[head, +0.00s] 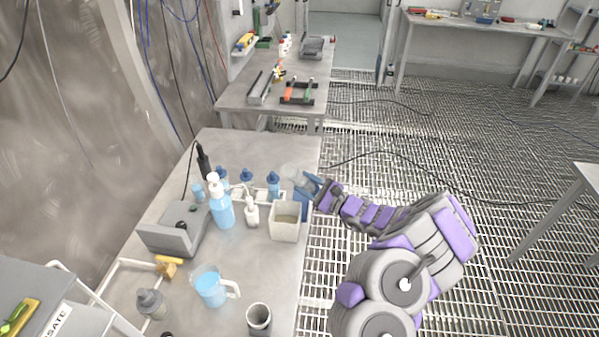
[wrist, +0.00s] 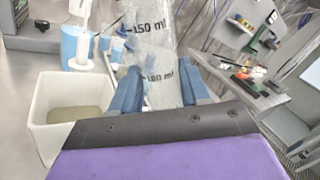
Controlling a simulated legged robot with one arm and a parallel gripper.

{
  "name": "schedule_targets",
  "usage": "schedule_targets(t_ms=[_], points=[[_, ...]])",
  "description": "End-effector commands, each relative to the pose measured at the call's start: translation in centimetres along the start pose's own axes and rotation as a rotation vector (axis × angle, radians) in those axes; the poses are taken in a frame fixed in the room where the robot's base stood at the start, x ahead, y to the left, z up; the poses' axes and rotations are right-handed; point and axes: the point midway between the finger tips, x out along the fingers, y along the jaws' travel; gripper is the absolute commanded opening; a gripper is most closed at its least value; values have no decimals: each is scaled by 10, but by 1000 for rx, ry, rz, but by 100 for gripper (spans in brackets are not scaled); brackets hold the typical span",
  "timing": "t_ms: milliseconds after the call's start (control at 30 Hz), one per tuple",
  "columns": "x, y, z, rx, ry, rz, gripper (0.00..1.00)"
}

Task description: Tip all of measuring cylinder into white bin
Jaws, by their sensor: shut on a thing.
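The clear measuring cylinder (wrist: 150,40) stands between the blue fingers of my gripper (wrist: 160,90) in the wrist view, with "150 ml" and "180 ml" marks showing. My gripper is shut on it. In the head view the cylinder (head: 293,172) shows faintly at the tip of my gripper (head: 306,184), over the bench's right edge. How much is inside it cannot be told. The white bin (head: 285,234) stands upright on the bench, just nearer than the gripper. In the wrist view the bin (wrist: 45,135) is left of the fingers, with a dull greenish layer at its bottom.
Blue-capped bottles in a white rack (head: 247,192), a pump bottle (head: 221,208) and a small white bottle (head: 252,212) stand left of the bin. A jug of blue liquid (head: 210,288) and a metal cup (head: 259,318) are nearer. Grated floor lies open to the right.

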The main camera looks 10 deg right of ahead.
Motion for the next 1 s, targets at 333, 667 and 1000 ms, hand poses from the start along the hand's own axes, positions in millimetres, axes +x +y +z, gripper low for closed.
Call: schedule_targets(t_ms=[333,667,1000], points=[[0,0,6,64,0,-7,0],[2,4,24,181,-5,-18,0],[5,18,53,399,-6,-29,0]])
